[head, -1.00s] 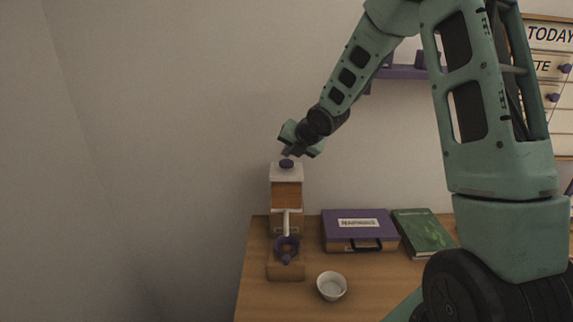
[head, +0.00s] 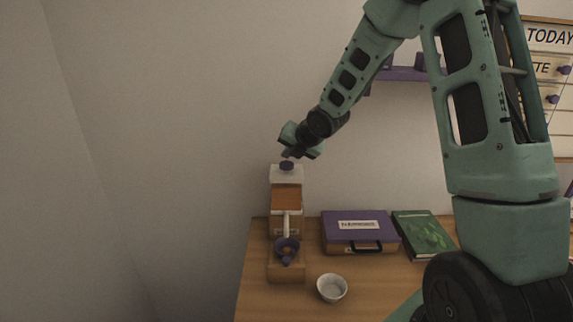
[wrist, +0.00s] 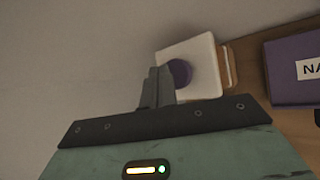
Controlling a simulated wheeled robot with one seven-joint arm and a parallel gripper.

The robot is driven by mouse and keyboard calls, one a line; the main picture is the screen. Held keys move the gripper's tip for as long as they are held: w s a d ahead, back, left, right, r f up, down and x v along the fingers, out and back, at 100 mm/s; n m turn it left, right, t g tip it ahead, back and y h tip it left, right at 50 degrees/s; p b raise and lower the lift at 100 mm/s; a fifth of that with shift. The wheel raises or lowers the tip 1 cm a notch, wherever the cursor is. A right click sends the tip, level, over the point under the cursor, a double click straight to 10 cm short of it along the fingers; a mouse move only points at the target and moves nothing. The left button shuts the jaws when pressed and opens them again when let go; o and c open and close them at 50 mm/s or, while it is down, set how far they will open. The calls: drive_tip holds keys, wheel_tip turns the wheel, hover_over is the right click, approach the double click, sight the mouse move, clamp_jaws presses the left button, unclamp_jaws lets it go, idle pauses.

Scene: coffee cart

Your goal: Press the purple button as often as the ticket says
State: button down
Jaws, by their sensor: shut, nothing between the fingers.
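The purple button (head: 286,166) sits on the white top of a wooden dispenser (head: 286,200) at the table's left end. In the wrist view the button (wrist: 180,73) shows on the white top (wrist: 204,62), partly hidden by the fingers. My gripper (head: 288,155) is shut and empty, just above the button; whether its tips touch the button I cannot tell. The shut fingers also show in the wrist view (wrist: 158,78). No ticket can be made out in these frames.
A small white bowl (head: 332,288) stands in front right of the dispenser. A purple-lidded case (head: 345,232) and a green book (head: 424,234) lie to the right. A purple shelf (head: 405,73) and a board (head: 540,38) hang on the wall.

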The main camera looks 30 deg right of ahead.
sight(289, 165)
drive_tip(key=shift+f, duration=0.15)
idle(0.6)
drive_tip(key=shift+f+b, duration=0.25)
drive_tip(key=shift+b, duration=0.25)
drive_tip(key=shift+f+b, duration=0.8)
drive_tip(key=shift+f, duration=0.05)
idle(0.7)
drive_tip(key=shift+r+p, duration=1.1)
drive_tip(key=shift+r, duration=0.15)
wheel_tip(289, 165, up, 5)
drive_tip(key=p, duration=0.4)
drive_tip(key=shift+r, duration=0.1)
